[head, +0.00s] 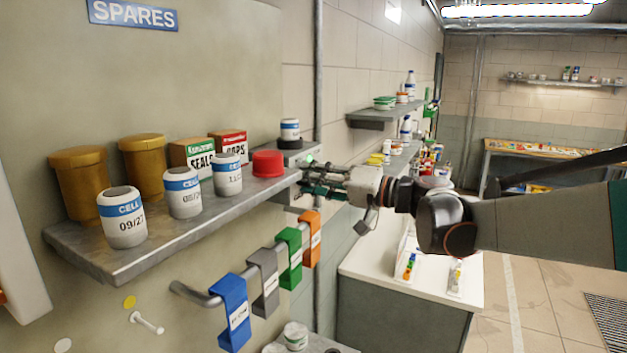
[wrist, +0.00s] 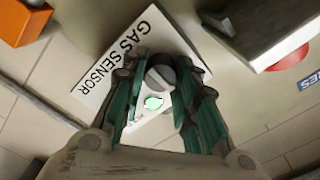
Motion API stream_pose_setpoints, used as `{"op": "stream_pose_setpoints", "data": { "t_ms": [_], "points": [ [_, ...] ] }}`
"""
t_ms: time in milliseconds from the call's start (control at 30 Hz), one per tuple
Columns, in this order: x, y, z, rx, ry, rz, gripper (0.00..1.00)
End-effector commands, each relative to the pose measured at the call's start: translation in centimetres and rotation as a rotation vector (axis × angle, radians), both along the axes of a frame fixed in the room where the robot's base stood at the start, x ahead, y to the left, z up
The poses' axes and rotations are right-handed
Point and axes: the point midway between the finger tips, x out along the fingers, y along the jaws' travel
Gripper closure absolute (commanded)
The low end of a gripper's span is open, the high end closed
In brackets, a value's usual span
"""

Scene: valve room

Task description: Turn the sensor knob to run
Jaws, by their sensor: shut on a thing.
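The gas sensor (wrist: 112,75) is a pale box on the wall, lettered GAS SENSOR, seen tilted in the wrist view. Its round dark grey knob (wrist: 161,73) sits between the green-padded fingers of my gripper (wrist: 160,79), which is shut on it. A green lamp (wrist: 153,102) glows on the box beside the knob. Part of the knob and any position marks around it are hidden by the fingers.
The SPARES shelf (head: 150,257) holds several labelled cells, amber jars, two cartons and a red cap (head: 268,164) close to my gripper. Coloured tags hang on a rail (head: 197,294) below. A white-topped cabinet (head: 375,267) stands under my arm.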

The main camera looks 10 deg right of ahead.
Motion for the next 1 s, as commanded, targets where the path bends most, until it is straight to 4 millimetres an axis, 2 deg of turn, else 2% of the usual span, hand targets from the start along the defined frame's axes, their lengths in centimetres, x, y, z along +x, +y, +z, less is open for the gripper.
{"op": "stream_pose_setpoints", "data": {
  "t_ms": [367,400,467,833,1000],
  "points": [
    [-0.1,0.0,-0.2,-0.006,-0.002,0.001,0.96],
    [-0.1,0.0,-0.2,-0.006,-0.002,0.001,0.66],
    [-0.1,0.0,-0.2,-0.006,-0.002,0.001,0.52],
    [-0.1,-0.1,-0.1,-0.003,-0.002,0.000,0.52],
    [-1.1,-1.6,0.0,-0.003,-0.002,-0.003,0.52]
  ]
}}
